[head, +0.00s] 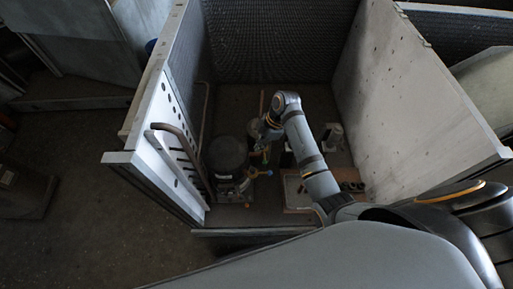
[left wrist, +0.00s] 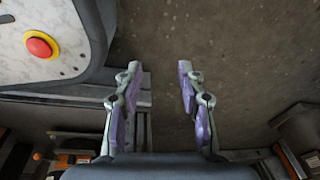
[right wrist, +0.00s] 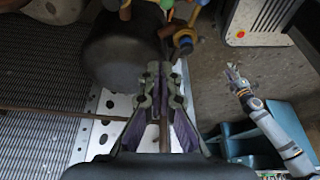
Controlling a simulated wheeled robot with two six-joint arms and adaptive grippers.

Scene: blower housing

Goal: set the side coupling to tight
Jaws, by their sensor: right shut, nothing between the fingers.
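My right gripper (head: 258,146) reaches down into the walled housing, beside a dark round drum (head: 227,153). In the right wrist view, my right gripper (right wrist: 160,70) is shut and empty, its fingertips close to the drum (right wrist: 125,52); I cannot tell whether they touch. Just beyond the tips are small fittings with a blue and orange knob (right wrist: 184,42). In the head view, an orange and blue fitting (head: 262,173) sits right of the drum. I cannot tell which fitting is the side coupling. My left gripper (left wrist: 158,85) is open and empty over bare floor.
A pale side wall (head: 410,95) stands right of my right arm. A bent pipe (head: 180,150) runs along the left wall. A red button (left wrist: 40,44) shows in the left wrist view. The floor at left is mostly clear.

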